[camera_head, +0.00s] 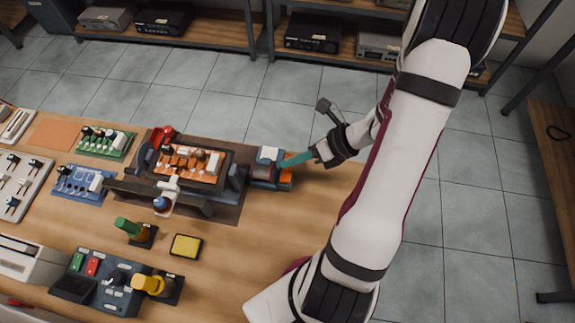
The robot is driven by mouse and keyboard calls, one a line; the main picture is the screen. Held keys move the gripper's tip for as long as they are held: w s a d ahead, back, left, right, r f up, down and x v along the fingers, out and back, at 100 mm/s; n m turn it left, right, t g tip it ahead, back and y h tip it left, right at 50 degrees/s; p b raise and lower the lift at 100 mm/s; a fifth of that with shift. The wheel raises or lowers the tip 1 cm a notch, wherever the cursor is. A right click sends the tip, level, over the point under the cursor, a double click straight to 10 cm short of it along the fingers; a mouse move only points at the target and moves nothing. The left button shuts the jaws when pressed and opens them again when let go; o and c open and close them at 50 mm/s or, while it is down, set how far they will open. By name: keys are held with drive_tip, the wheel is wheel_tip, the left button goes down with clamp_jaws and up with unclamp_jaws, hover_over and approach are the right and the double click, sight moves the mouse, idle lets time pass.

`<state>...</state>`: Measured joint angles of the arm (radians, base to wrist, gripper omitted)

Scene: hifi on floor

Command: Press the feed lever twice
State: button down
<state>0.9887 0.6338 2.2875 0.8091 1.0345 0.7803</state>
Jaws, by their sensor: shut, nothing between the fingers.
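A small dark blue and orange device (268,180) with a pale top stands near the right end of the wooden bench. A teal lever (297,159) sticks out from it to the right and looks like the feed lever. My gripper (318,154) is shut and empty at the lever's outer end. From this view I cannot tell whether the fingertips touch the lever or hang just above it. My wrist partly hides the space behind the fingers.
A board holder (205,205) with an orange circuit board (186,165) stands just left of the device. A yellow sponge (186,246), a green-handled tool (128,227) and a button box (100,283) are nearer the front. Bench right of the sponge is clear.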

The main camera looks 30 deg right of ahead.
drive_tip(key=shift+f, duration=0.4)
drive_tip(key=shift+f, duration=0.75)
idle(0.9)
drive_tip(key=shift+r, duration=1.2)
drive_tip(key=shift+r, duration=2.5)
